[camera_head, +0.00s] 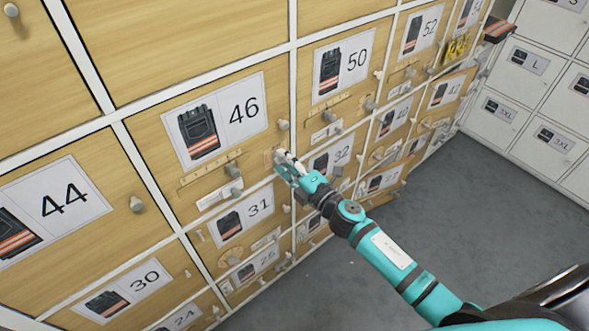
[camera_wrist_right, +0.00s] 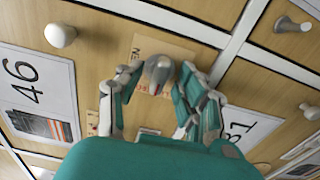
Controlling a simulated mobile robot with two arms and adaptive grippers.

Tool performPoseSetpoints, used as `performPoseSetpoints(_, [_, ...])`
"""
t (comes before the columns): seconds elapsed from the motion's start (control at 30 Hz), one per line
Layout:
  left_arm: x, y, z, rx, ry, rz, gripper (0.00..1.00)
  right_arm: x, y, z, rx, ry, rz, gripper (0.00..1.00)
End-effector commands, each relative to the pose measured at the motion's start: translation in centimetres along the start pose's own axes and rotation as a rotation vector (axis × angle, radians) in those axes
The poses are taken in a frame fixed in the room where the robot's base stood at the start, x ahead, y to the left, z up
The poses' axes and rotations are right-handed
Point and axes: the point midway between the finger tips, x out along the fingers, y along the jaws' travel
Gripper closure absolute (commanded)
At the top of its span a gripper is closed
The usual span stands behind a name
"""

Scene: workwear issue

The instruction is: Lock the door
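The door marked 46 (camera_head: 170,135) is a pale wood locker door that appears flush in its white frame. A round knob (camera_head: 283,124) sits near its right edge. Below that knob is a small lettered plate (camera_wrist_right: 190,50) with a grey turn piece (camera_wrist_right: 158,70) on it. My right gripper (camera_head: 286,163) is at this plate by the door's lower right corner. In the wrist view its fingers (camera_wrist_right: 158,82) are spread on either side of the turn piece, with small gaps visible. The lettering is partly hidden by the turn piece and fingers. My left gripper is not in view.
Below is door 31 (camera_head: 262,192), and to the right is door 50 (camera_head: 377,40), with similar knobs and plates. More labelled doors surround them. White lockers (camera_head: 500,110) stand at the right. Grey floor (camera_head: 455,200) is clear.

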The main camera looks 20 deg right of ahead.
Motion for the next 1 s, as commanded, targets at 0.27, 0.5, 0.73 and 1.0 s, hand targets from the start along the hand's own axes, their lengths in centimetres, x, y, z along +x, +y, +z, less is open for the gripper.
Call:
performPoseSetpoints(0.27, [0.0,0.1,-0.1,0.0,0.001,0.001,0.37,-5.1,-0.2,0.0,0.001,0.0,-0.005,0.62])
performPoseSetpoints(0.5, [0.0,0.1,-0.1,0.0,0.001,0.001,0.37,-9.7,-0.1,-0.1,0.002,0.0,-0.003,0.62])
performPoseSetpoints(0.73, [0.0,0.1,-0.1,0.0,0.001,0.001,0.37,-11.5,0.0,0.0,-0.001,0.0,0.0,0.62])
performPoseSetpoints(1.0, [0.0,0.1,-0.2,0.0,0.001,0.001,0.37,-11.7,0.0,0.0,-0.001,0.0,0.0,0.62])
